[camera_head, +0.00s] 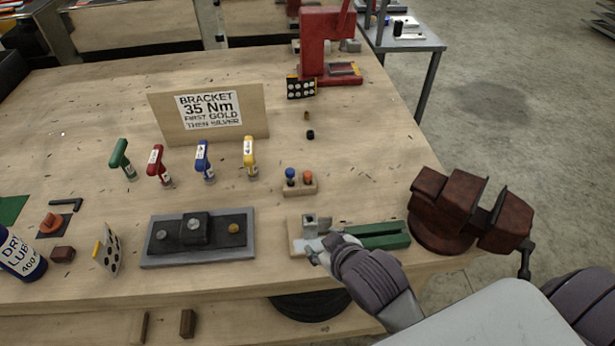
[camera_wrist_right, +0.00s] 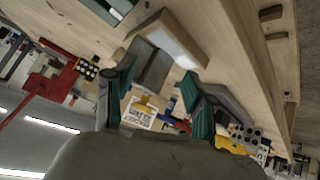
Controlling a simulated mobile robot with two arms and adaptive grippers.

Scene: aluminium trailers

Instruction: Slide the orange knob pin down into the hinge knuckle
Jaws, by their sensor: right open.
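The orange knob pin (camera_head: 308,177) stands in a small wooden block (camera_head: 300,189), beside a blue knob pin (camera_head: 291,174). The grey hinge knuckle (camera_head: 310,222) is on a wooden base (camera_head: 296,243) at the front of the bench, with a green bar to its right. My right gripper (camera_head: 318,247) is low at the front of this base, just in front of the knuckle. In the right wrist view, its green-padded fingers (camera_wrist_right: 160,72) are apart, with grey metal of the hinge fixture showing between and beyond them. I cannot tell whether they touch it. My left gripper is out of view.
A brown vise (camera_head: 455,215) stands right of the fixture. A grey plate with a black clamp (camera_head: 197,235) lies left. Coloured-handle tools (camera_head: 203,160) stand behind, before a sign (camera_head: 209,112). A red press (camera_head: 325,45) is at the back. Bench between block and press is mostly clear.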

